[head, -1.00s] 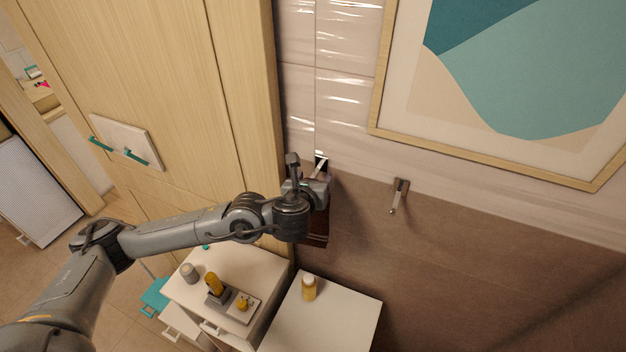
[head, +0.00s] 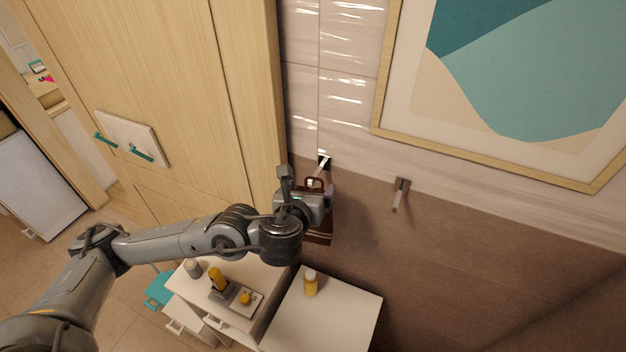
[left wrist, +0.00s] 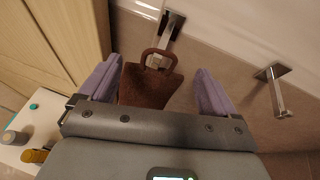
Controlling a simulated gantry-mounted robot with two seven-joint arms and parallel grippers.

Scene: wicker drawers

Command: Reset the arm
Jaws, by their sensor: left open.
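My left gripper (left wrist: 160,92) is open in the left wrist view, with its two purple fingers spread wide apart. A brown bag (left wrist: 150,85) with a looped handle shows in the gap between the fingers, beyond the gripper body. The bag hangs at a metal wall hook (left wrist: 171,24). In the head view the left gripper (head: 321,200) is at the end of my arm, in front of the bag (head: 319,234), which it partly hides. I cannot tell from the head view how far the gripper is from the bag. My right gripper is not in view.
A second, bare wall hook (head: 401,194) is to the right. A framed picture (head: 381,105) hangs above it. A tall wooden cabinet (head: 190,90) is on the left.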

